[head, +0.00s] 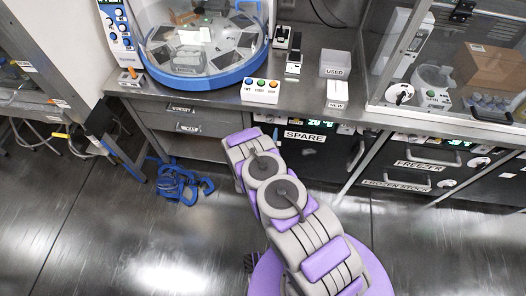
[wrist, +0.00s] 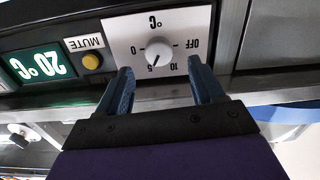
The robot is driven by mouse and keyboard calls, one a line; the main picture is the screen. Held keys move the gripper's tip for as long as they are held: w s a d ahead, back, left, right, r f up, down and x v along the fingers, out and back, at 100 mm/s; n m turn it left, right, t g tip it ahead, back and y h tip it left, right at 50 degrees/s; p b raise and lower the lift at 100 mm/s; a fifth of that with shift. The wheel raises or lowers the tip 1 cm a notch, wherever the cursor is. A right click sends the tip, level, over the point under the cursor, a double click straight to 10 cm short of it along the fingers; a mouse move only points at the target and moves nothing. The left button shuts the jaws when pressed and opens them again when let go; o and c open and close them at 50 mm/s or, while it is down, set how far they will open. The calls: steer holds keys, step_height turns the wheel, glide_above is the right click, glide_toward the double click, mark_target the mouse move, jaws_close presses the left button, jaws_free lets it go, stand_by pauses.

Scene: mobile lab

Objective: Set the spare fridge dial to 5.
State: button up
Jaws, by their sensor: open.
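The fridge dial (wrist: 160,53) is a round light knob on a white plate, upside down in the wrist view. Its plate reads OFF, 0, 5 and 10 with a °C mark. A dark mark on the knob points down and left, toward the 5. My gripper (wrist: 160,68) is open, its two blue-grey fingers reaching up toward the plate with the knob between and just beyond their tips. I cannot tell whether they touch anything. In the head view the spare fridge (head: 318,158), labelled SPARE, is under the bench; my arm covers its left part and the gripper is hidden.
Beside the dial are a yellow MUTE button (wrist: 92,62) and a green 20 °C display (wrist: 42,65). A freezer (head: 432,156) stands right of the spare fridge. The bench (head: 215,99) overhangs them. Blue loops (head: 178,182) lie on the floor at left; the floor foreground is clear.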

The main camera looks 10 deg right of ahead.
steer(key=p+v, duration=0.1)
steer(key=v, duration=1)
steer(key=shift+s+p, duration=0.15)
steer(key=shift+p, duration=0.2)
steer(key=shift+a, duration=0.1)
